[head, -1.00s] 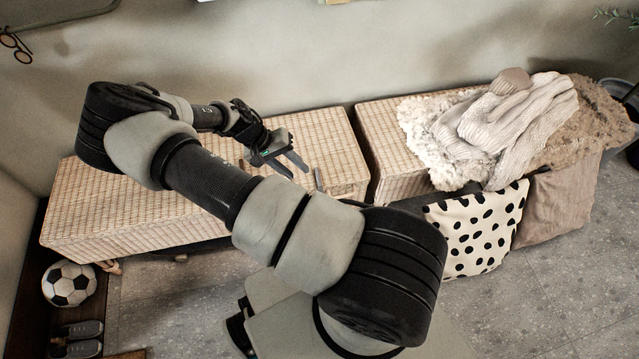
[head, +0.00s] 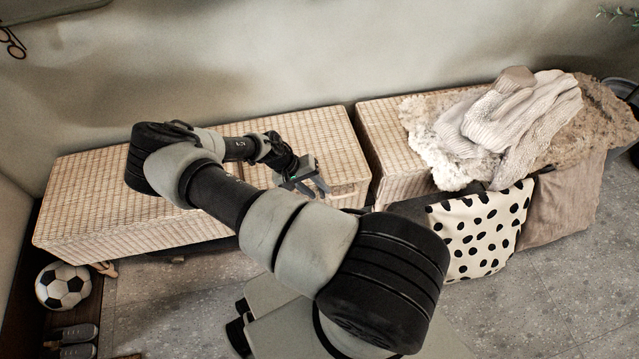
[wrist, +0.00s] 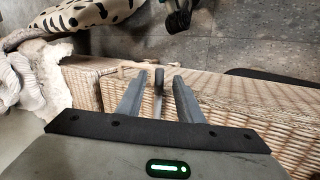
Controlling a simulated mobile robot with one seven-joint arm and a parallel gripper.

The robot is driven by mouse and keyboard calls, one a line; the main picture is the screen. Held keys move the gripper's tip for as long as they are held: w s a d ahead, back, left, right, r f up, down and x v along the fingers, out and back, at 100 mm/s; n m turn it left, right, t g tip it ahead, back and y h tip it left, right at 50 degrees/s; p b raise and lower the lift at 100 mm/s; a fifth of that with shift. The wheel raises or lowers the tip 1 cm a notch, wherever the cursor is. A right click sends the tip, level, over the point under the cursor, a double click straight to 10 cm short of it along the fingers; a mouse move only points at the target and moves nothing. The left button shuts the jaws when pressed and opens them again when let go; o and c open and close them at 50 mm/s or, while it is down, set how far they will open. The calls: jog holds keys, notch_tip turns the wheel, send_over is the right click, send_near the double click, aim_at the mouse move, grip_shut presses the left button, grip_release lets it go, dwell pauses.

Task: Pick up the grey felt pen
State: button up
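The grey felt pen (wrist: 158,86) shows in the wrist view between my two fingers, with a dark end pointing away from me. There are gaps on both sides of it, so the fingers do not appear to touch it. My gripper (wrist: 158,90) is open. In the head view my gripper (head: 316,190) is low over the right end of the left wicker bench (head: 90,200), near its front edge. I cannot make out the pen clearly there, beside the fingers.
A second wicker bench (head: 385,135) stands to the right, with a fleece (head: 425,150) and a knitted garment (head: 525,115) on it. A spotted cushion (head: 480,235) is in front of it. A football (head: 62,286) lies at lower left. The left bench top is otherwise clear.

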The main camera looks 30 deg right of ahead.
grip_shut()
dwell(0.3)
